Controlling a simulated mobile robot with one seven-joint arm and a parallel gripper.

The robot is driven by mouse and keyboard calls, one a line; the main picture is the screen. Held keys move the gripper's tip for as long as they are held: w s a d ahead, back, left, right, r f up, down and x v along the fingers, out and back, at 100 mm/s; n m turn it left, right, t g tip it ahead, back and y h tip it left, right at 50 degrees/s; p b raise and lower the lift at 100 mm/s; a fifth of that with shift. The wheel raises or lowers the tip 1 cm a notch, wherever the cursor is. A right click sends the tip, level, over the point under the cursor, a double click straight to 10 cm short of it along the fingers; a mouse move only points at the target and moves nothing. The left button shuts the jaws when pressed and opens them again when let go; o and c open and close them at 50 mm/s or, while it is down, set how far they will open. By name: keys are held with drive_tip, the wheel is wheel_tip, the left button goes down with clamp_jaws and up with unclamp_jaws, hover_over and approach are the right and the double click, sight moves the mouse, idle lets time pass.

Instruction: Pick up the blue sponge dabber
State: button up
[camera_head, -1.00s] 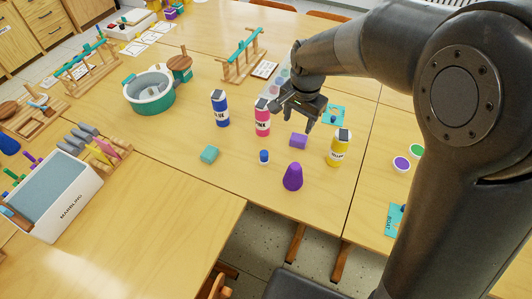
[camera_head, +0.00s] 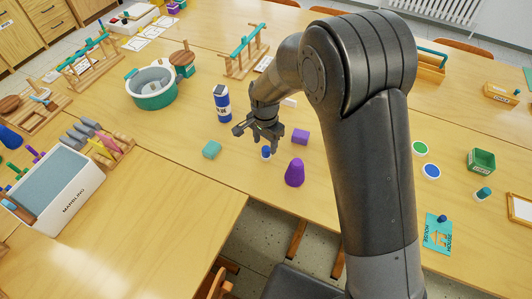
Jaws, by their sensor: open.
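The blue sponge dabber (camera_head: 266,154), a small short piece with a blue top and a pale base, stands on the wooden table near the middle of the camera_head view. My gripper (camera_head: 258,138) is above and just behind it in the picture, fingers pointing down and spread apart. It holds nothing that I can see. The gripper partly overlaps the dabber's top edge. I cannot tell the exact height between the fingertips and the dabber.
My arm hides the table to the right. The table's front edge is close.

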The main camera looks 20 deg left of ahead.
sight(266, 148)
drive_tip(key=f, duration=0.4)
drive_tip(key=shift+w+f, duration=0.35)
drive_tip(key=shift+f, duration=0.05)
drive_tip(key=c, duration=1)
